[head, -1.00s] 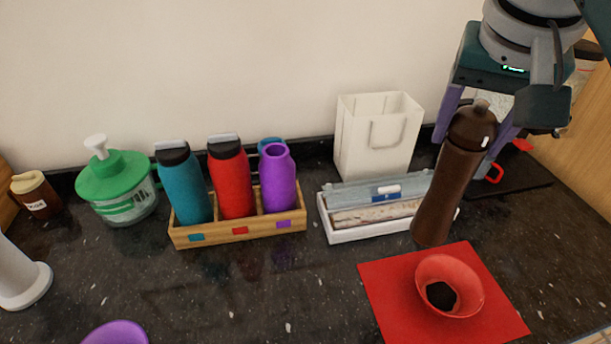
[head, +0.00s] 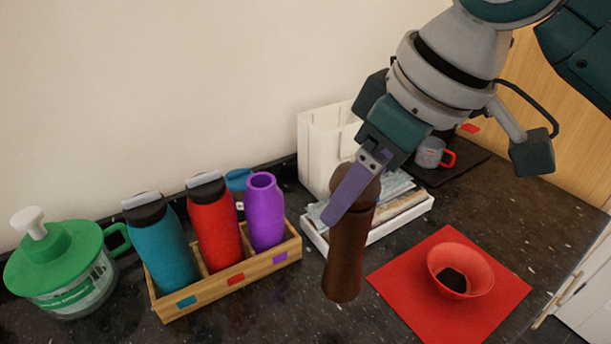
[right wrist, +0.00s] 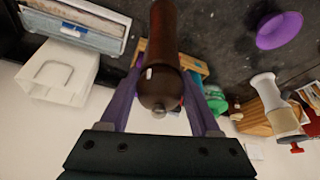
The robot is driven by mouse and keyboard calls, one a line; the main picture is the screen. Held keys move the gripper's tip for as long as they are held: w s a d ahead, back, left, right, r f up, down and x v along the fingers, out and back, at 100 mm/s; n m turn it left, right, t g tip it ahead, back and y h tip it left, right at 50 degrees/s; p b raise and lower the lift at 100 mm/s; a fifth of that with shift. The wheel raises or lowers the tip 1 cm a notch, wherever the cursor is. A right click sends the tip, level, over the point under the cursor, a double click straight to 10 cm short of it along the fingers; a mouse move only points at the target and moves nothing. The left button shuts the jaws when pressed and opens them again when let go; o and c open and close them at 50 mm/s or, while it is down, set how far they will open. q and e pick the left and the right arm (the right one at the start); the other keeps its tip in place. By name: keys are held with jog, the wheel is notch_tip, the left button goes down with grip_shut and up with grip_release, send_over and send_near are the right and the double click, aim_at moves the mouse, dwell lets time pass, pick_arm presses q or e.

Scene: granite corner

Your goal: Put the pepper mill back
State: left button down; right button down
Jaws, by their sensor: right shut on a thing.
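The dark brown pepper mill (head: 345,255) stands nearly upright in the head view, in front of the white tray and between the wooden bottle rack and the red mat. My right gripper (head: 358,190) is shut on its upper part, with a purple finger across it. In the right wrist view the mill (right wrist: 162,50) lies between the two purple fingers of my right gripper (right wrist: 163,95), its rounded top toward the camera. Whether its base touches the counter is unclear. My left gripper is not in view.
A wooden rack (head: 228,286) holds teal, red and purple bottles. A green-lidded jar (head: 60,270) stands left. A white mill (right wrist: 268,90) shows in the wrist view.

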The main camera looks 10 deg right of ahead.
aim_at(346, 254)
notch_tip(346, 254, down, 6)
jog(key=shift+f, duration=2.15)
jog(key=shift+f+b, duration=0.15)
jog(key=shift+b, duration=0.2)
jog(key=shift+c, duration=0.6)
grip_release()
